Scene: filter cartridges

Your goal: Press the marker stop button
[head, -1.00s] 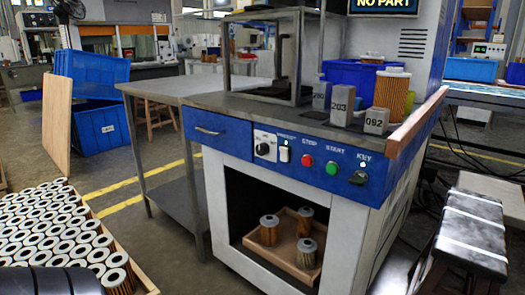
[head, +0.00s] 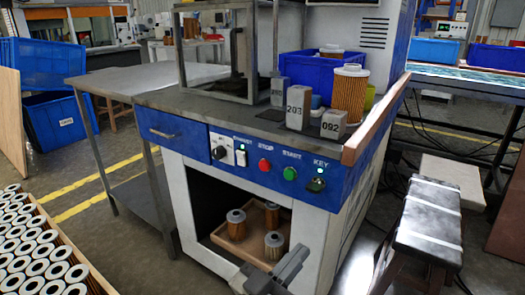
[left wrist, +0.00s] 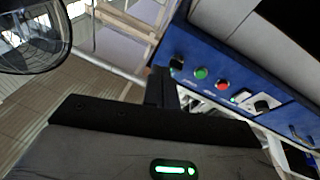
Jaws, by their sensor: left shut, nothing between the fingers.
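The red stop button (head: 265,165) sits on the blue front panel (head: 232,148) of the machine, under a small white label. The green start button (head: 290,173) is just right of it. My left gripper (head: 298,260) is shut and empty, low in front of the machine's open lower bay, below the buttons and apart from them. In the left wrist view the panel shows turned over, with the red button (left wrist: 222,84) and green button (left wrist: 201,73) beyond the dark gripper (left wrist: 160,88). My right gripper is not in view.
A key switch (head: 316,185) sits right of the green button; a black knob (head: 219,152) and a white switch (head: 240,157) sit left of the red one. Filter cartridges stand in a tray (head: 256,217) in the bay. A padded stool (head: 420,215) stands at right.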

